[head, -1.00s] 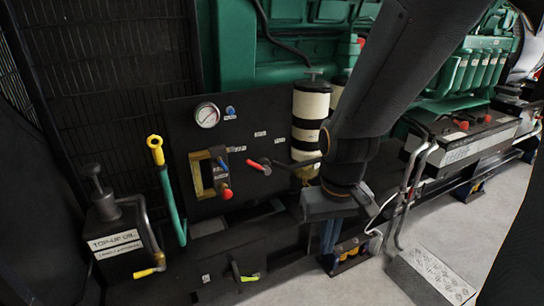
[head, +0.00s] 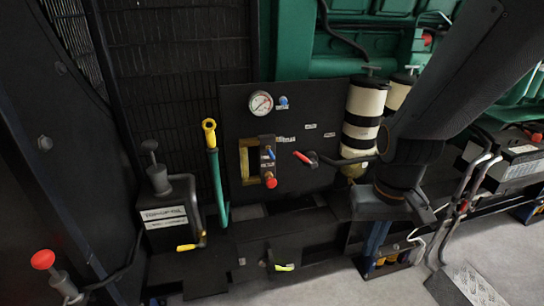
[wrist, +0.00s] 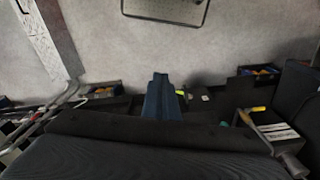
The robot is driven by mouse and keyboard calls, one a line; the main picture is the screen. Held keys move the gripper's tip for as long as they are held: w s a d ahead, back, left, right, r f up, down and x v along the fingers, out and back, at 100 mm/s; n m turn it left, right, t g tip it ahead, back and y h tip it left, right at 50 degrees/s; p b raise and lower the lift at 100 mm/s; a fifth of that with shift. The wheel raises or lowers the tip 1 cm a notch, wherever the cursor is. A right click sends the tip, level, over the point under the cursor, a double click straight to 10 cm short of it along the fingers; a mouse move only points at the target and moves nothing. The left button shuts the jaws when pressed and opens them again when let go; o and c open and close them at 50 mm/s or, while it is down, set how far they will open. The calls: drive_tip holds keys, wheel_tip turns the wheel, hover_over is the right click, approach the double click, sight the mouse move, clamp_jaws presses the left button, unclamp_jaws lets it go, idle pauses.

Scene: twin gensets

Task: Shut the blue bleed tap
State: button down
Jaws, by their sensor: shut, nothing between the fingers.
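The black panel (head: 235,125) stands left of my arm in the head view. Two small blue parts show on it: a blue knob (head: 283,101) right of the pressure gauge (head: 261,103), and a blue lever (head: 269,153) on the brass-framed fitting (head: 244,163), above a red knob (head: 271,181). The labels are too small to read, so I cannot tell which is the bleed tap or how it is set. My gripper (head: 373,258) points down, right of and below the panel, apart from both. Its blue fingers, also in the wrist view (wrist: 160,82), are shut and empty.
A yellow-green lever (head: 284,267) sits low. Grey floor (wrist: 235,45) is open.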

drive_tip(key=c, duration=2.1)
unclamp_jaws()
drive_tip(key=shift+w, duration=0.2)
drive_tip(key=shift+o, duration=1.2)
drive_tip(key=w+a+f+t, duration=0.1)
drive_tip(key=w+a+t, duration=0.1)
drive_tip(key=w, duration=0.5)
drive_tip(key=w+a+f+n+t, duration=0.1)
drive_tip(key=w+a+f+t, duration=0.1)
drive_tip(key=w, duration=0.4)
drive_tip(key=shift+w, duration=0.35)
drive_tip(key=n+t+y, duration=0.2)
drive_tip(key=t+y, duration=0.3)
drive_tip(key=t, duration=0.8)
approach(271, 155)
drive_tip(key=x, duration=0.4)
drive_tip(key=shift+p+x, duration=1.05)
drive_tip(key=shift+x, duration=2.75)
